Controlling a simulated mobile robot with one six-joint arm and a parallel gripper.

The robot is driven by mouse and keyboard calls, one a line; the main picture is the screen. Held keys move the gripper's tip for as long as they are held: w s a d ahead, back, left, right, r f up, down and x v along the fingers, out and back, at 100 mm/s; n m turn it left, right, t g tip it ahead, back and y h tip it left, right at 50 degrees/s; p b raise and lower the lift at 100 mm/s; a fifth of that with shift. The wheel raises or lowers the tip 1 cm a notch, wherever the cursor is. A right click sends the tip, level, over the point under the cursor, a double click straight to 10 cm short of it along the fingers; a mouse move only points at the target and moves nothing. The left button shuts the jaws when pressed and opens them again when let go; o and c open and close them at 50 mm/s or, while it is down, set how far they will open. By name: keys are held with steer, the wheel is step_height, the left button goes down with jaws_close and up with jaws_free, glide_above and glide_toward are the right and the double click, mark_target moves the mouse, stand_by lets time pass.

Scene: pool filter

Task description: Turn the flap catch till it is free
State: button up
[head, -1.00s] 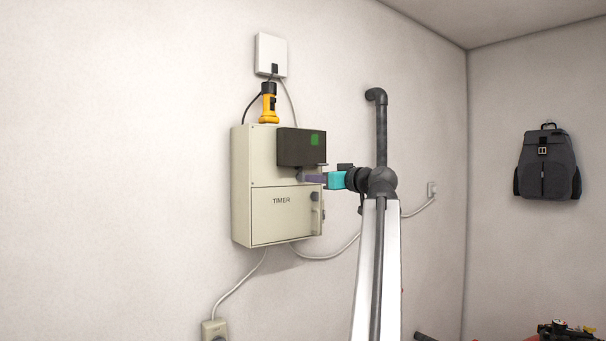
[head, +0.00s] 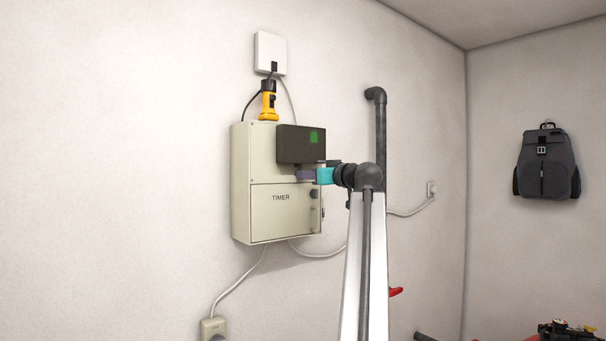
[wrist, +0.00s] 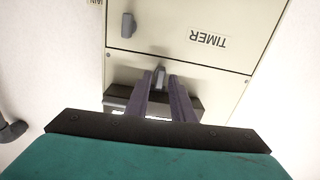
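The beige timer box (head: 262,160) hangs on the wall, with a flap (head: 275,222) labelled TIMER, which shows upside down in the wrist view (wrist: 205,40). The flap looks closed. A small grey catch (wrist: 160,76) stands just beyond the flap's seam in the wrist view, lined up straight between my two purple fingers. My gripper (wrist: 161,80) is open, one finger on each side of the catch. Small gaps seem to show; I cannot tell whether either finger touches it. In the head view my gripper (head: 305,174) is at the box front, hiding the catch.
A dark unit with a green display (head: 300,145) juts out just above my gripper. A grey knob (wrist: 128,25) sits on the flap. A yellow torch (head: 268,102) stands on the box. A grey pipe (head: 380,135) runs up the wall to the right.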

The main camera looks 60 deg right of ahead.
steer(key=shift+b+v, duration=0.8)
steer(key=shift+v, duration=1.1)
steer(key=shift+m, duration=0.3)
steer(key=shift+w, duration=0.2)
steer(key=shift+b+x, duration=0.8)
steer(key=shift+x, duration=0.9)
